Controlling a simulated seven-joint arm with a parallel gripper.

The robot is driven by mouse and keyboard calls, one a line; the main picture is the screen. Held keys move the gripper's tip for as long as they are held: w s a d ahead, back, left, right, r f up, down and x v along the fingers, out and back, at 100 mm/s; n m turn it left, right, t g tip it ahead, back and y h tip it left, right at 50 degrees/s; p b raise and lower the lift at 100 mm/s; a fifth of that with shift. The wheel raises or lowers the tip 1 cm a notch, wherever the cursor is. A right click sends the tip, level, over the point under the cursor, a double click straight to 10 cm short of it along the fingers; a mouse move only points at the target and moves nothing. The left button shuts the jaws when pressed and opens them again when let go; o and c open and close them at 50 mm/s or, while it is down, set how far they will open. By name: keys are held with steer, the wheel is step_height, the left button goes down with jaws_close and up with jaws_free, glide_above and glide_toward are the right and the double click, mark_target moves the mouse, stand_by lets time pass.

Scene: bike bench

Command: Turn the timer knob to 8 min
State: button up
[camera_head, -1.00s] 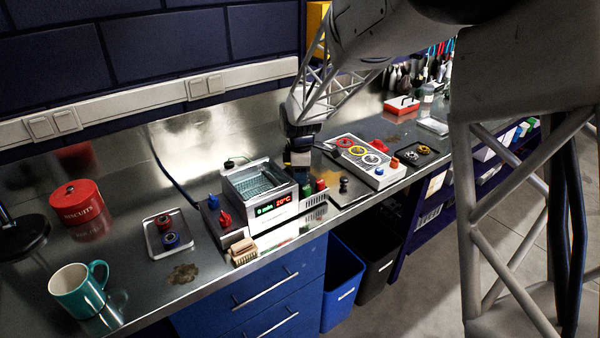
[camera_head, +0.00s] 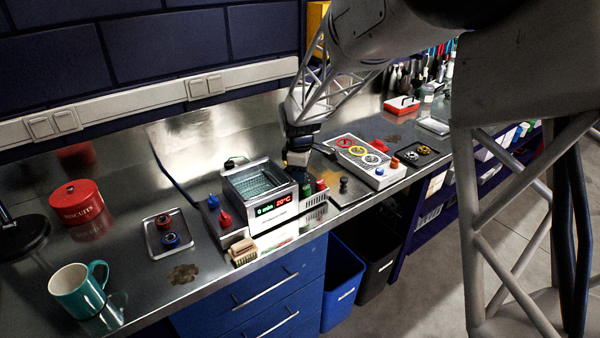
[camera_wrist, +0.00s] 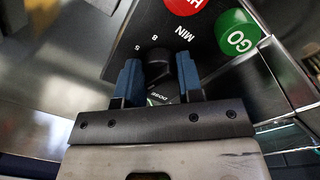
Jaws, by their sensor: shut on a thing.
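The black timer knob (camera_wrist: 158,66) shows between the blue fingers of my gripper (camera_wrist: 160,84) in the wrist view, and the gripper is shut on it. The dial marks 8 and 5 and the word MIN show beside it. Which mark the knob points at cannot be told. In the head view my gripper (camera_head: 302,176) reaches down at the right end of the bath unit (camera_head: 252,186), hiding the knob. The unit's display (camera_head: 273,205) reads 0 min and 20°C.
The red button (camera_wrist: 186,4) and green GO button (camera_wrist: 237,32) are close to my fingers. Right of the unit is a panel with coloured rings (camera_head: 366,158). To the left are red and blue knobs (camera_head: 224,218), a brush (camera_head: 243,251), a tray (camera_head: 154,246) and a teal mug (camera_head: 78,291).

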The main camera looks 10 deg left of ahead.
steer(key=m, duration=0.6)
steer(key=shift+s, duration=0.1)
steer(key=m, duration=0.5)
steer(key=shift+m+h, duration=0.3)
steer(key=shift+h, duration=0.1)
steer(key=m, duration=0.5)
steer(key=shift+g, duration=0.4)
steer(key=m, duration=0.6)
steer(key=shift+a, duration=0.1)
steer(key=o, duration=0.6)
